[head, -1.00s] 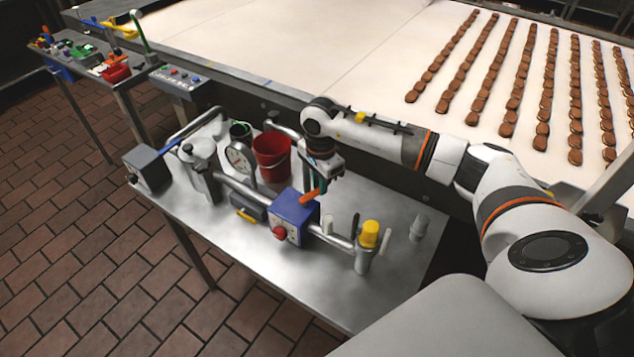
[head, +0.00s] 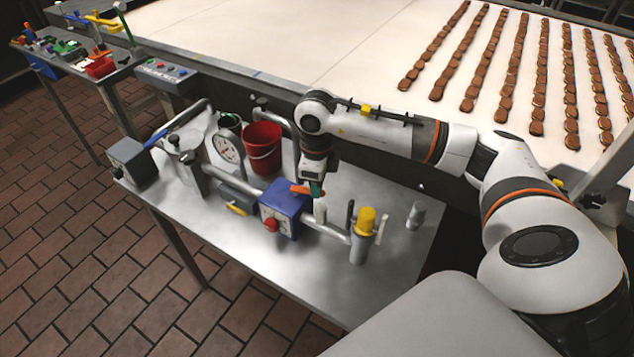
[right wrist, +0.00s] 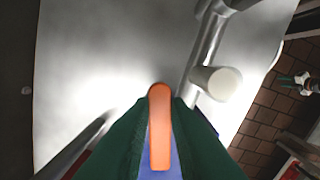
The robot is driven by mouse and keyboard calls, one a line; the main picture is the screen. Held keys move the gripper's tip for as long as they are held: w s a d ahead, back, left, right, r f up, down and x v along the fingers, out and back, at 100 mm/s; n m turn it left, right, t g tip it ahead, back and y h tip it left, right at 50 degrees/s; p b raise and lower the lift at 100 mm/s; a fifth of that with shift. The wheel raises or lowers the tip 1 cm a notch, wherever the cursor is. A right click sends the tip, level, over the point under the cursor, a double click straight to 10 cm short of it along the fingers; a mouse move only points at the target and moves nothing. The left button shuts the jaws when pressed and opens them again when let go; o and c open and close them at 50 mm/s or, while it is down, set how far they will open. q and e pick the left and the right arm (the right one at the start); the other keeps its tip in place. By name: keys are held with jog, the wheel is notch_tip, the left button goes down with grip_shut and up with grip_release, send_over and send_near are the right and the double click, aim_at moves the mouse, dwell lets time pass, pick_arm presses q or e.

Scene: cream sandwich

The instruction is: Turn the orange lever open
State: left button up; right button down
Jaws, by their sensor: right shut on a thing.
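The orange lever (head: 299,188) sits on top of a blue box (head: 280,212) on the pipework of the metal table. My right gripper (head: 315,188) is at the lever's right end. In the right wrist view the lever (right wrist: 160,128) lies between the two dark green fingers of my right gripper (right wrist: 158,108), which are shut on it. Part of the blue box shows below the lever there. The fingers hide the lever's sides. My left gripper is not in view.
A red bucket (head: 263,150) and a round gauge (head: 229,149) stand behind the pipe. A yellow-capped post (head: 364,222) and a white handle (head: 320,211) are right of the box. The table's front part (head: 268,270) is clear. A conveyor (head: 330,60) carries rows of brown biscuits behind.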

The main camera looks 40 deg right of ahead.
jog(key=shift+s+a+m, duration=0.25)
jog(key=shift+a+m, duration=0.1)
jog(key=shift+m, duration=0.55)
jog(key=c, duration=1.4)
grip_release()
jog(key=shift+o, duration=0.2)
notch_tip(320, 180, up, 12)
jog(key=b, duration=0.2)
jog(key=shift+b, duration=0.3)
jog(key=shift+s+a, duration=0.1)
